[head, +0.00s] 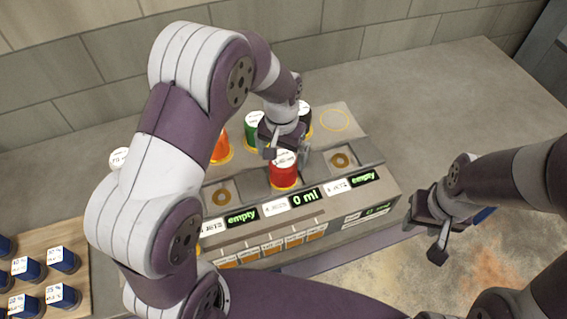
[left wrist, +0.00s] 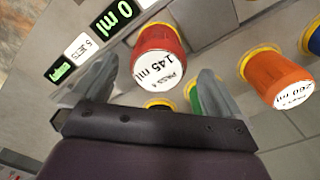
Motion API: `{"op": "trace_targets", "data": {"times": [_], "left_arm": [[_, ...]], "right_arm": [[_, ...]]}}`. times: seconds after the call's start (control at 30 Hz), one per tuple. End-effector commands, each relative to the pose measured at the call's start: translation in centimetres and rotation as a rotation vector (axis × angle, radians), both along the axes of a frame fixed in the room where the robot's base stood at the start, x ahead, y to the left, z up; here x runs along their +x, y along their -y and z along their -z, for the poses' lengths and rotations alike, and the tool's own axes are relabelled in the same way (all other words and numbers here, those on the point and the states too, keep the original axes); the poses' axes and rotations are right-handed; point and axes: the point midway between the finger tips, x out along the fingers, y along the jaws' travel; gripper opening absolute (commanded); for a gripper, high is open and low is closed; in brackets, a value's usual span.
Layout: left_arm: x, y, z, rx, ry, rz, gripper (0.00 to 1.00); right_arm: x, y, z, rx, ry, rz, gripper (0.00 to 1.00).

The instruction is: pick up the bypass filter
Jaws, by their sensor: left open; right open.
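No label I can read says bypass filter, so I cannot tell which thing it is. A red canister (head: 284,175) with a white top stands upright in the middle station of the grey console, in front of my left gripper (head: 287,148). In the left wrist view the red canister (left wrist: 158,50) shows "145 ml" on its top and lies between the open fingers of my left gripper (left wrist: 155,88); I see no clear contact. My right gripper (head: 428,232) is open and empty at the console's right front corner.
Green (head: 254,127) and orange (head: 220,150) canisters stand behind the red one, with a dark one (head: 304,115) beside them. Console sockets left (head: 221,196) and right (head: 343,160) are bare, with displays reading "empty". The right counter (head: 440,100) is clear.

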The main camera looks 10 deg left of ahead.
Motion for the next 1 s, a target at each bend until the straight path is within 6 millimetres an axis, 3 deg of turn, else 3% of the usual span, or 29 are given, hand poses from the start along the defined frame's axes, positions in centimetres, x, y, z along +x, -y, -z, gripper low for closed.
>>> {"op": "trace_targets", "data": {"times": [0.2, 0.3, 0.57, 0.7, 0.8, 1.0], "left_arm": [[0.1, 0.4, 3.1, 0.001, -0.004, 0.000, 1.00], [0.1, 0.4, 4.9, 0.001, -0.003, 0.000, 1.00], [0.2, 0.4, 5.5, 0.000, 0.002, 0.000, 1.00], [0.2, 0.4, 5.5, 0.000, 0.001, 0.000, 0.54], [0.2, 0.4, 5.5, -0.001, 0.003, 0.000, 0.29], [0.2, 0.4, 5.5, 0.000, 0.002, 0.000, 0.29]], "right_arm": [[0.0, 0.0, -2.6, 0.000, 0.000, 0.000, 0.43], [0.0, 0.0, -2.7, 0.000, 0.000, 0.000, 0.43], [0.0, 0.0, -2.5, 0.000, 0.000, 0.000, 0.43], [0.0, 0.0, -2.5, 0.000, 0.000, 0.000, 0.43], [0.0, 0.0, -2.5, 0.000, 0.000, 0.000, 0.43], [0.0, 0.0, -2.5, 0.000, 0.000, 0.000, 0.43]]}}
